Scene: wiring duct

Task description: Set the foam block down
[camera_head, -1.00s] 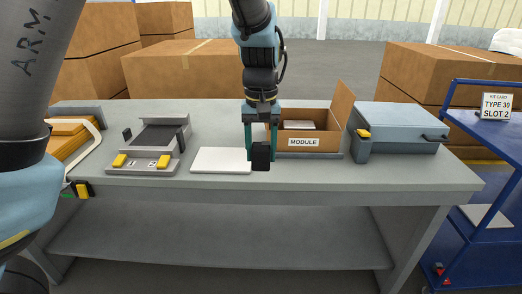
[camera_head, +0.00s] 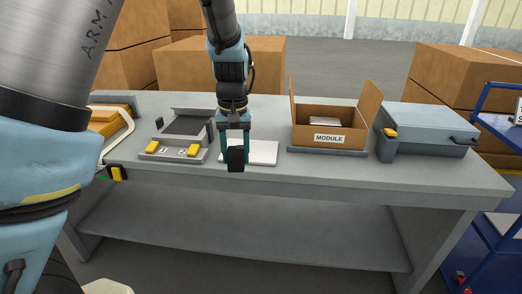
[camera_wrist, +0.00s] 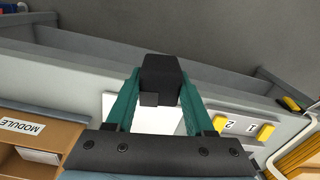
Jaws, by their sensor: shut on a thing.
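My gripper (camera_head: 235,153) is shut on a black foam block (camera_head: 236,160), its green fingers on either side. In the wrist view the foam block (camera_wrist: 160,76) sits between the fingertips. The block is in front of the left part of a flat white pad (camera_head: 262,153) on the bench. The wrist view shows the pad (camera_wrist: 155,120) behind the block and fingers. The block seems to be above the bench near its front edge; the exact gap below it cannot be told.
Left of the gripper stands a grey fixture (camera_head: 176,150) with yellow tabs numbered 1 and 2. To the right are an open carton (camera_head: 353,138) marked MODULE and a blue-grey case (camera_head: 428,125). A blue cart (camera_head: 505,160) stands at the far right. Bench front (camera_head: 330,170) is clear.

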